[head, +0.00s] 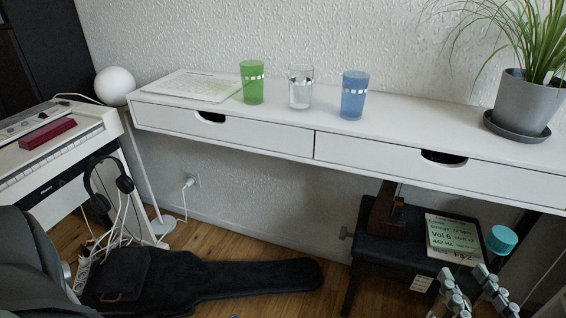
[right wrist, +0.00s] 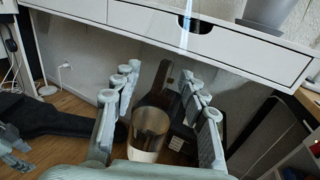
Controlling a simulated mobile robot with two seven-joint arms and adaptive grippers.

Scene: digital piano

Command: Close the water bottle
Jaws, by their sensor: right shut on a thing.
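My right gripper (head: 472,288) is at the bottom right of the head view. In the right wrist view its fingers (right wrist: 160,100) stand on both sides of a see-through, brownish cylinder with a pale lower part (right wrist: 150,128), which looks like the water bottle; they are shut on it. A round turquoise cap (head: 502,239) shows just above and right of this gripper in the head view; I cannot tell whether it touches the bottle. What look like my left gripper's fingers (right wrist: 12,145) show at the left edge of the right wrist view, their opening unclear.
A white wall shelf with drawers (head: 225,126) holds a green cup (head: 252,82), a clear glass (head: 300,88), a blue cup (head: 354,95) and a potted plant (head: 525,103). Below are a black stool (head: 372,239) and a black guitar bag (head: 230,281). A keyboard (head: 60,150) stands left.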

